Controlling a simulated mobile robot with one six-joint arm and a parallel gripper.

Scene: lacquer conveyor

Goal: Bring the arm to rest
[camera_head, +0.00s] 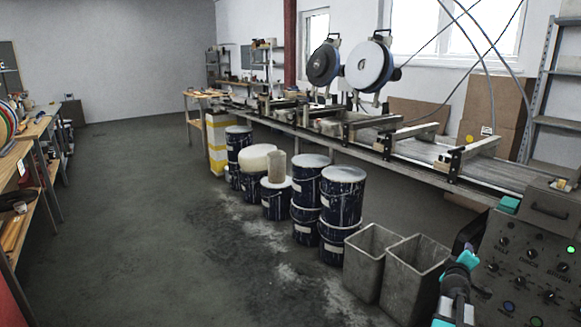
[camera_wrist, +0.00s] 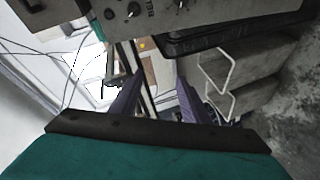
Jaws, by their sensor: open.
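My gripper (camera_wrist: 160,95) shows in the wrist view with its two dark fingers apart. The gap between them is empty, and the conveyor appears beyond it. In the head view, part of my arm (camera_head: 456,292) with teal joints stands at the lower right, in front of the grey control panel (camera_head: 530,262). I cannot make out the fingers in the head view. The control panel also shows at the top of the wrist view (camera_wrist: 150,12). No object is held.
Two grey open bins (camera_head: 366,268) stand just left of my arm. Several dark blue drums (camera_head: 343,195) line the floor beside the long conveyor (camera_head: 420,150). A workbench (camera_head: 35,130) runs along the left side. The floor (camera_head: 140,220) between is clear.

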